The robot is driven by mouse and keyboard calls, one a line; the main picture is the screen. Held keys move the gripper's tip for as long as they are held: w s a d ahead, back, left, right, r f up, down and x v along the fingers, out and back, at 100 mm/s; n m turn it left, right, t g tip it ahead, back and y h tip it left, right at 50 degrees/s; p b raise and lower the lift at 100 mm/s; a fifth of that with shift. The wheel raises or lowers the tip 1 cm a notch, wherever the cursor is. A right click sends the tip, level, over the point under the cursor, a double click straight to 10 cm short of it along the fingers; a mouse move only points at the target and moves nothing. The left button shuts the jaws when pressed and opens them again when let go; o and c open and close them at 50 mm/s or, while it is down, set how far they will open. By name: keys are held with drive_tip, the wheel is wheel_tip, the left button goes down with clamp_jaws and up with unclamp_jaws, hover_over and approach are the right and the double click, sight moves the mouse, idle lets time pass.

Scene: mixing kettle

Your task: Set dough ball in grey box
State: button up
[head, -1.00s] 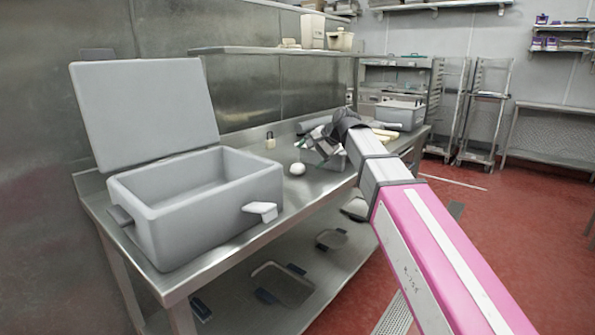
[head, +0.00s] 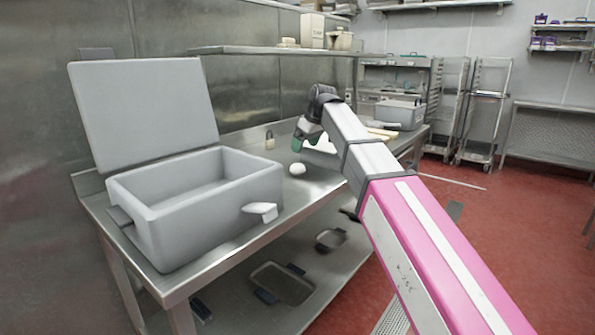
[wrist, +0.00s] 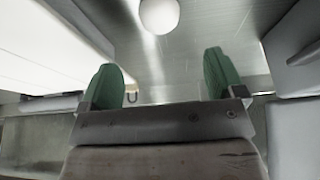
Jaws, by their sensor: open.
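The dough ball (head: 297,169) is a small white ball on the steel table, to the right of the grey box. It also shows at the top of the wrist view (wrist: 159,14), beyond the fingertips and apart from them. The grey box (head: 212,215) stands open at the left of the table, its lid (head: 145,110) raised behind it. Its inside looks empty as far as I can see. My gripper (head: 298,140) is above the table, just above and beyond the ball. Its green fingers (wrist: 166,80) are spread apart with nothing between them.
A grey bin (head: 400,114) sits at the table's far end. A shelf (head: 270,50) runs along the wall above.

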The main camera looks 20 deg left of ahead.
sight(298, 166)
drive_tip(key=x, duration=0.4)
drive_tip(key=shift+a+f, duration=0.1)
drive_tip(key=shift+f, duration=0.15)
drive_tip(key=shift+x, duration=2.75)
drive_tip(key=shift+s+f, duration=0.1)
drive_tip(key=c, duration=1.1)
